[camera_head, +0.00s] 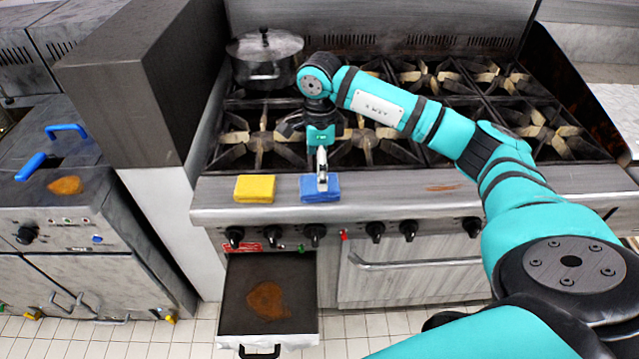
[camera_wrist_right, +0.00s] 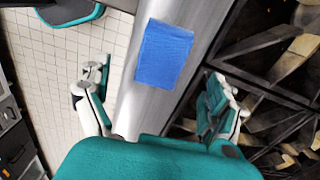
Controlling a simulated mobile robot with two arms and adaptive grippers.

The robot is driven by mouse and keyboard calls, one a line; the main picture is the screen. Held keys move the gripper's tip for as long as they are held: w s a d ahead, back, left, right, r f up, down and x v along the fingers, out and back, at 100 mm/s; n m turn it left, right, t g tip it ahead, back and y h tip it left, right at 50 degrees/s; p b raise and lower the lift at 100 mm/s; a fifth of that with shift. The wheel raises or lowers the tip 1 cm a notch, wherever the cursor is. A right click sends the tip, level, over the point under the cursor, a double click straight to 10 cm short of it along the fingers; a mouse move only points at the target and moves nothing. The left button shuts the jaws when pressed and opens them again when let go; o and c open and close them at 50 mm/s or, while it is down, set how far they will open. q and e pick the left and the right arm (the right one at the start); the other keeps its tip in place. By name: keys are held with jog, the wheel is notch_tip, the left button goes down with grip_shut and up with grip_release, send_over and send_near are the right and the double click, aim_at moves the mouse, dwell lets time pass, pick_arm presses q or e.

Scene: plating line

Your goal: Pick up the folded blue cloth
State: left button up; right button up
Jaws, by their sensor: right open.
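The folded blue cloth (camera_head: 312,194) lies flat on the front steel ledge of the stove, just right of a yellow cloth. It also shows in the right wrist view (camera_wrist_right: 165,54), lying between the lines of the two fingers and ahead of them. My right gripper (camera_head: 321,182) points down above the blue cloth and hides a part of it in the head view. In the right wrist view my right gripper (camera_wrist_right: 160,98) is open, with fingers wide apart and nothing between them. I cannot tell whether it touches the cloth. My left gripper is not in view.
A folded yellow cloth (camera_head: 255,188) lies on the ledge (camera_head: 400,205) to the left. A lidded pot (camera_head: 266,60) stands at the back left of the stove. Burner grates rise behind the ledge. An open drawer (camera_head: 233,305) with a brown stain juts out below.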

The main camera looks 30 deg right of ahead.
aim_at(309, 193)
jog(key=shift+f, duration=0.7)
notch_tip(309, 193, down, 4)
jog(key=shift+w+f+p, duration=0.1)
jog(key=shift+p, duration=1)
jog(key=shift+f, duration=0.6)
jog(key=c, duration=1.3)
